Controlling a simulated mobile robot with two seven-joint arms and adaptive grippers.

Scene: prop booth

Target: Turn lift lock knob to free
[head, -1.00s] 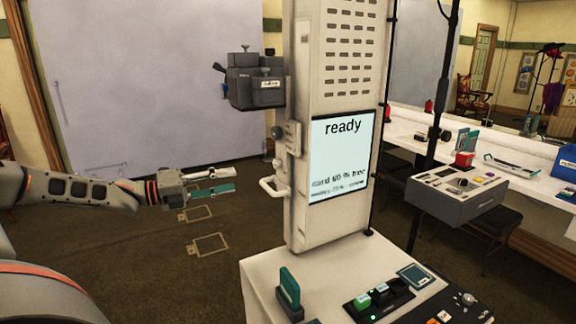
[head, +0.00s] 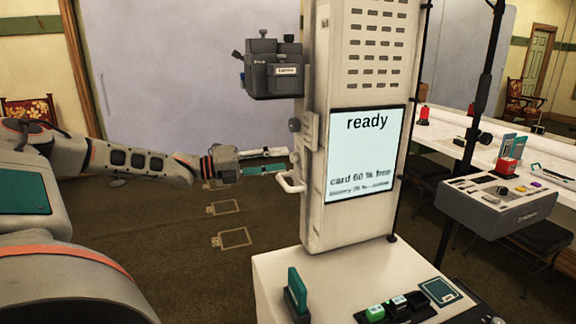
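A white column (head: 330,225) stands at the centre with a bracket plate on its left side. A dark round knob (head: 294,125) sticks out of this plate; I cannot read a label to say whether it is the lift lock knob. A white bent handle (head: 289,184) sits lower on the same side. My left gripper (head: 284,160) is open and empty, its pale and teal fingers pointing right. Its fingertips are at the column's left side, below the dark knob and just above the handle. Whether they touch anything is unclear. My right gripper is out of view.
A dark grey box unit (head: 274,78) is mounted on the column above the gripper. The column's screen (head: 362,155) reads "ready". A white base top (head: 275,270) carries a teal card in a holder and several buttons. A grey control box (head: 500,205) stands at right.

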